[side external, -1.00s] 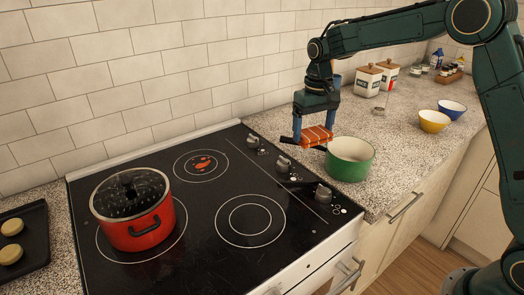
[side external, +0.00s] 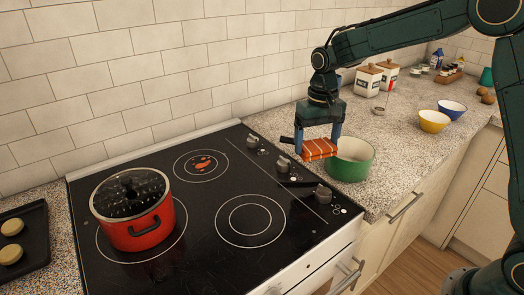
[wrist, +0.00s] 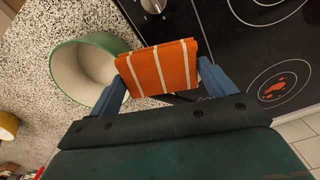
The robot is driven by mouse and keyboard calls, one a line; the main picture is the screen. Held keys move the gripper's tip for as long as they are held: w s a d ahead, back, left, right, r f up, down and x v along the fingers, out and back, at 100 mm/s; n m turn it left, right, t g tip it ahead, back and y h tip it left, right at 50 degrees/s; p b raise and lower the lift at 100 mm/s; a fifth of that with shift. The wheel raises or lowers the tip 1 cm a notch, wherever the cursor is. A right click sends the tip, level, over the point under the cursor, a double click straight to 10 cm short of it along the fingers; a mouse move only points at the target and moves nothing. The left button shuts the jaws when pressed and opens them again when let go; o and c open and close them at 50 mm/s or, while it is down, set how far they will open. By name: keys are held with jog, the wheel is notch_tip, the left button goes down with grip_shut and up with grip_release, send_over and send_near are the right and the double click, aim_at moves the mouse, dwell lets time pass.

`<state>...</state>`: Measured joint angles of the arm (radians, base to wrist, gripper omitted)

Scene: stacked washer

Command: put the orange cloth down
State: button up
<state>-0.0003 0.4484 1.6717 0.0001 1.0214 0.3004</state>
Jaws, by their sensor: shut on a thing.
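The orange cloth (side external: 319,149) has white stripes and is folded into a flat pad. My gripper (side external: 318,147) is shut on it, with a blue finger at either side. In the wrist view the cloth (wrist: 158,68) spans the space between the two fingers (wrist: 160,80). In the side view it appears just left of the green pot's rim, near the right edge of the stove. I cannot tell whether its underside touches anything.
The open green pot (side external: 350,165) stands on the speckled counter (side external: 400,160). A red lidded pot (side external: 138,225) is on the black stove (side external: 215,250), which has knobs (side external: 324,193) along its right edge. Yellow (side external: 433,122) and blue (side external: 453,109) bowls stand further right. Canisters (side external: 368,81) are behind.

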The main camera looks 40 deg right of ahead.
jog(key=shift+w+d+r, duration=0.2)
jog(key=shift+w+r, duration=0.05)
jog(key=shift+w, duration=0.4)
jog(key=w+d+r+n, duration=0.3)
jog(key=w+d+r, duration=0.6)
jog(key=w, duration=0.3)
jog(key=shift+d+r, duration=0.2)
jog(key=shift+r, duration=0.7)
jog(key=shift+w, duration=0.1)
jog(key=shift+f, duration=0.1)
notch_tip(320, 180, down, 16)
jog(key=shift+r, duration=0.25)
jog(key=shift+f, duration=0.15)
